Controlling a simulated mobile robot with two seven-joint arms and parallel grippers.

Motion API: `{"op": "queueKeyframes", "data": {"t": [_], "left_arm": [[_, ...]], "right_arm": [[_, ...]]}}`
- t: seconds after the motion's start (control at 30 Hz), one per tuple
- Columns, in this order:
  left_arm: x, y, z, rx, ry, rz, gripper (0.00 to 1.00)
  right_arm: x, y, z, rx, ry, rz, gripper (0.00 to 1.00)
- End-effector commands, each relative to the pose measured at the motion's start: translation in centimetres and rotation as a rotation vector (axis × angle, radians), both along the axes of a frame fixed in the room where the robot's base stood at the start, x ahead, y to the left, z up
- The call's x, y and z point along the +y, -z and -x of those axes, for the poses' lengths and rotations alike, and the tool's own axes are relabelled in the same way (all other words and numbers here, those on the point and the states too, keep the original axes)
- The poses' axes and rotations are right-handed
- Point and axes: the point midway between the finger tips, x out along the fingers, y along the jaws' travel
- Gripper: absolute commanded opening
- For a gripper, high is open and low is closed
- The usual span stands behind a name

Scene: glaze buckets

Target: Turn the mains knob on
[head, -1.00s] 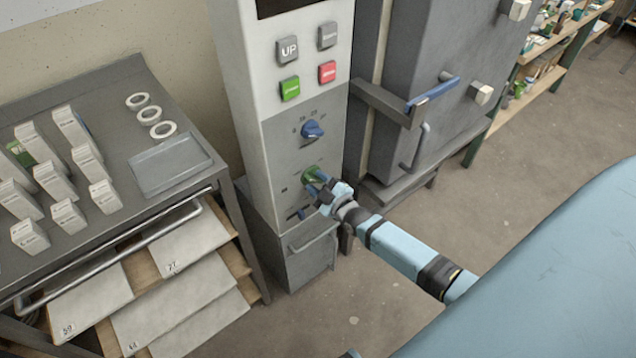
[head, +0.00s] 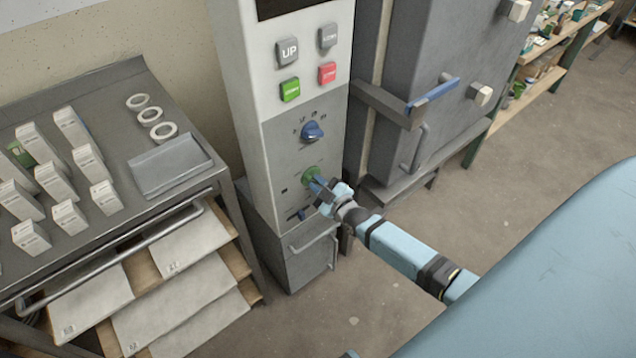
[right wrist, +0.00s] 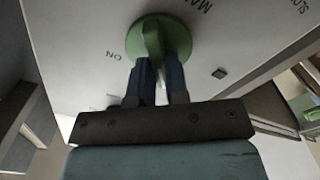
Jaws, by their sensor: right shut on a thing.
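The green mains knob (head: 310,175) is on the lower grey panel of the control column. In the right wrist view the knob (right wrist: 150,38) is a round green disc with a raised grip bar. My right gripper (head: 317,186) is at the knob, its two blue fingers shut on the bar, one on each side. The fingers (right wrist: 162,66) hide part of the bar in the wrist view. An "ON" label (right wrist: 113,57) is printed to the left of the knob there. Which mark the knob points to cannot be told. My left gripper does not show.
A blue dial (head: 312,131) sits above the knob, below the UP (head: 289,51), green (head: 290,90) and red (head: 327,73) buttons. A blue switch (head: 298,214) is just below. The grey kiln (head: 440,60) with a protruding latch stands right; a cart (head: 100,100) stands left.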

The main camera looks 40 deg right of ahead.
Motion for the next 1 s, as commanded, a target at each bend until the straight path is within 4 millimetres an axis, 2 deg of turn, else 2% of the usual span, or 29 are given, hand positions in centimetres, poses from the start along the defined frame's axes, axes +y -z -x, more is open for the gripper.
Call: {"op": "queueKeyframes", "data": {"t": [0.5, 1.0], "left_arm": [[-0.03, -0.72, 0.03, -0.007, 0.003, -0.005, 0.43], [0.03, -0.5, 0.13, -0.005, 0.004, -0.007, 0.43]], "right_arm": [[-0.28, -0.13, 0.01, 0.037, 0.0, -0.454, 0.0], [-0.64, -0.04, -0.02, 0.074, 0.0, -0.929, 0.0]]}}
